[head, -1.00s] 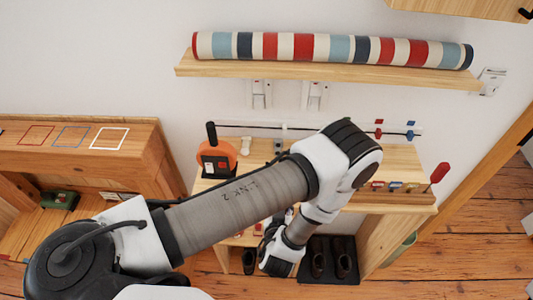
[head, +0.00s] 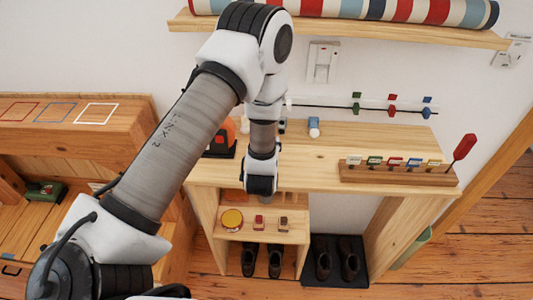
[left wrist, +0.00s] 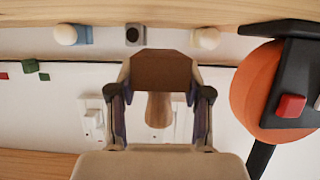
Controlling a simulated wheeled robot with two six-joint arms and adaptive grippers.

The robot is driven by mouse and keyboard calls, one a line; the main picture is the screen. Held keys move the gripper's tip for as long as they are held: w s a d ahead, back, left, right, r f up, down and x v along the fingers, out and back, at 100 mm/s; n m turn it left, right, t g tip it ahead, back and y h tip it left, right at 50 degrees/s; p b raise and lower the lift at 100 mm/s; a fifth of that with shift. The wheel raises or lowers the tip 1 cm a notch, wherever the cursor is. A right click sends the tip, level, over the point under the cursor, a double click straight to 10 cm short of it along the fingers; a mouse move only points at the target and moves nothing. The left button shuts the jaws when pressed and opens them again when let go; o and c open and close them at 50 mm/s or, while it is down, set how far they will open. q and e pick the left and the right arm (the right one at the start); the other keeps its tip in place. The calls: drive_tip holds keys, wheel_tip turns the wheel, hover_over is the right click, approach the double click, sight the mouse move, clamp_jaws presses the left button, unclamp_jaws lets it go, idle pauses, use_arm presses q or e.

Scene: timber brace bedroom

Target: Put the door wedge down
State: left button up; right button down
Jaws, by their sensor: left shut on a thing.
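My left gripper (head: 261,190) hangs at the front edge of the wooden bench top (head: 310,155), above a small lower shelf. In the left wrist view my left gripper (left wrist: 160,95) is shut on a brown wooden piece (left wrist: 162,70), which I take to be the door wedge. A rounded pale-brown wooden shape (left wrist: 158,110) shows below it between the fingers; I cannot tell whether it belongs to the wedge. The wedge is not clearly visible in the head view. My right gripper is out of view.
The lower shelf (head: 265,237) holds a yellow-lidded tin (head: 232,219), a red item (head: 259,222) and a brown item (head: 283,224). A tagged rack (head: 400,175) stands at the bench's right. An orange-and-black object (left wrist: 275,95) is close by. The bench's middle right is clear.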

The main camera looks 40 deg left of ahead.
use_arm(q)
wheel_tip(320, 180, down, 4)
drive_tip(key=b, duration=0.2)
drive_tip(key=shift+d+r+b, duration=0.15)
drive_tip(key=shift+b, duration=0.2)
drive_tip(key=shift+w+r, duration=0.1)
drive_tip(key=o, duration=1.3)
drive_tip(key=shift+o, duration=0.2)
